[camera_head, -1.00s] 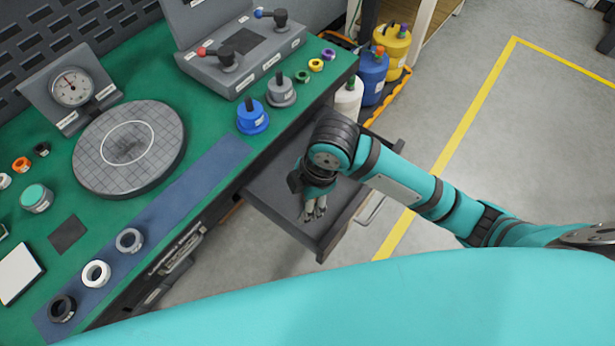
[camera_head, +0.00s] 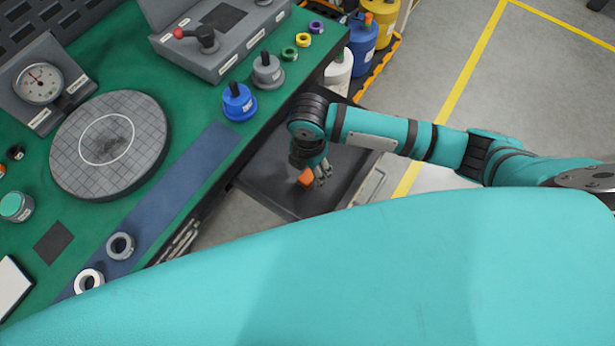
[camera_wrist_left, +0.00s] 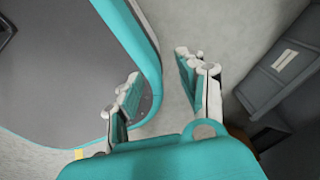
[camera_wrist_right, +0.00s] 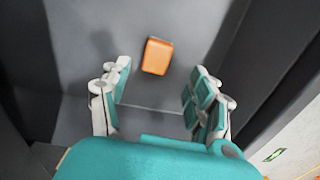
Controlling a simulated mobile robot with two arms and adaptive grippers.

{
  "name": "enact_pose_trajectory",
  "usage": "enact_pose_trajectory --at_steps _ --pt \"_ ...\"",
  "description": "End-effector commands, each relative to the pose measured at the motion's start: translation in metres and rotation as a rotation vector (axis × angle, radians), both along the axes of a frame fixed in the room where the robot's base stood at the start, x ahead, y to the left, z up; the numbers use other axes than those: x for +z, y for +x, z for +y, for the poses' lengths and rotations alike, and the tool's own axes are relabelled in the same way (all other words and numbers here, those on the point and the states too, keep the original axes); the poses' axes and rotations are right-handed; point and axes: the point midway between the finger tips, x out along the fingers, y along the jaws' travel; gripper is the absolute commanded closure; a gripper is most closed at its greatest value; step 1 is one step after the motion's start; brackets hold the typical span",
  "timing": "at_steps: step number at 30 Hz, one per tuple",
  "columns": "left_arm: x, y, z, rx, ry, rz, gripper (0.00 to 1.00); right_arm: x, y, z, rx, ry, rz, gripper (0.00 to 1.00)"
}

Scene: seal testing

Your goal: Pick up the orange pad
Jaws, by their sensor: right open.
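The orange pad (camera_wrist_right: 158,57) lies flat on the grey floor of the open drawer (camera_head: 268,180). It also shows in the head view (camera_head: 305,177), partly hidden by my right gripper (camera_head: 322,175). In the right wrist view my right gripper (camera_wrist_right: 155,95) is open and empty. Its fingers are spread on either side, and the pad lies beyond the fingertips, roughly between them. My left gripper (camera_wrist_left: 160,75) shows only in the left wrist view. It is open and empty, pointing at the floor beside my own base.
The drawer's walls (camera_wrist_right: 40,70) stand close around my right gripper. The green bench (camera_head: 190,100) overhangs to the left, with a blue plug (camera_head: 238,103) and a grey plug (camera_head: 267,72) near its edge. Bottles (camera_head: 363,45) stand behind the drawer.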

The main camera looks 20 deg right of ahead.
Motion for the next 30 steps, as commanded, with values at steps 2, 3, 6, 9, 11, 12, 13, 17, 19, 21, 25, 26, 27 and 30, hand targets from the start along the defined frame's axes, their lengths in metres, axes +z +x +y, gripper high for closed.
enact_pose_trajectory --at_steps 2,3,6,9,11,12,13,17,19,21,25,26,27,30 --pt "0.0 0.009 -0.001 0.0 -0.002 -0.013 0.6 -0.005 0.0 0.0 -0.001 0.001 0.001 0.38" --pt "0.001 0.012 -0.001 0.001 -0.003 -0.019 0.6 -0.007 0.0 0.0 -0.001 0.001 0.001 0.38" --pt "0.0 0.016 -0.002 0.001 -0.004 -0.025 0.6 -0.015 0.001 0.001 -0.001 0.001 0.002 0.38" --pt "0.0 0.015 -0.002 0.002 -0.003 -0.024 0.6 -0.031 0.004 0.0 -0.002 -0.001 0.003 0.38" --pt "-0.001 0.014 -0.002 0.002 -0.003 -0.022 0.6 -0.04 0.006 0.0 -0.003 0.0 0.002 0.38" --pt "-0.002 0.013 -0.002 0.002 -0.004 -0.021 0.6 -0.046 0.005 0.0 -0.001 0.0 0.001 0.38" --pt "-0.002 0.012 -0.002 0.003 -0.003 -0.019 0.6 -0.049 0.006 0.0 -0.001 0.001 0.001 0.38" --pt "-0.003 0.008 -0.001 0.003 -0.002 -0.012 0.6 -0.058 0.006 0.0 0.0 0.001 -0.001 0.38" --pt "-0.003 0.006 -0.001 0.003 -0.001 -0.01 0.6 -0.059 0.006 0.0 0.0 0.001 -0.002 0.38" --pt "-0.003 0.005 -0.001 0.003 -0.001 -0.008 0.6 -0.058 0.006 0.0 0.0 0.001 -0.002 0.38" --pt "-0.003 0.004 -0.001 0.004 -0.001 -0.007 0.6 -0.058 0.006 0.0 0.0 0.001 -0.002 0.45" --pt "-0.003 0.004 -0.001 0.004 -0.001 -0.007 0.6 -0.058 0.006 0.0 0.0 0.001 -0.002 0.49" --pt "-0.003 0.004 -0.001 0.004 -0.001 -0.007 0.6 -0.058 0.006 0.0 0.0 0.001 -0.002 0.54" --pt "-0.003 0.004 -0.001 0.004 -0.001 -0.007 0.6 -0.058 0.006 0.0 0.0 0.001 -0.002 0.67"
